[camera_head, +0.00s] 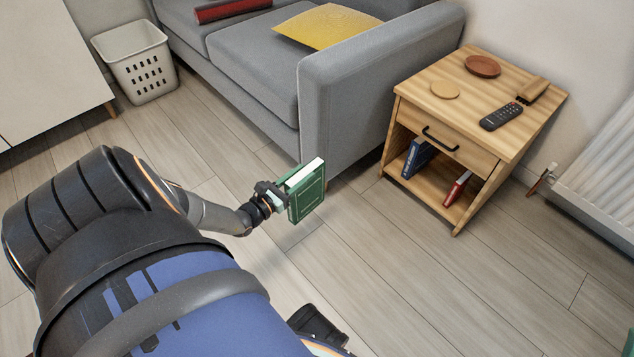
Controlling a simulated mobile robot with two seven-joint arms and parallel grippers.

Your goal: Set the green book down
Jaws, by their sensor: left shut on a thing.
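The green book (309,199) is upright and slightly tilted in my left gripper (279,194), with its pale page edges facing up. My left gripper is shut on the book's near left side and holds it out over the floor, in front of the sofa's arm. The fingertips are partly hidden by the book. A dark part of my right arm (318,326) shows at the bottom, but its fingers cannot be made out.
A wooden side table (520,137) stands right, with coasters, a remote (501,116) and a small wooden item on top. Its open shelf holds a blue book (417,158) and a red book (457,188). A grey sofa (249,60), white basket (140,65) and radiator (605,190) border clear floor.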

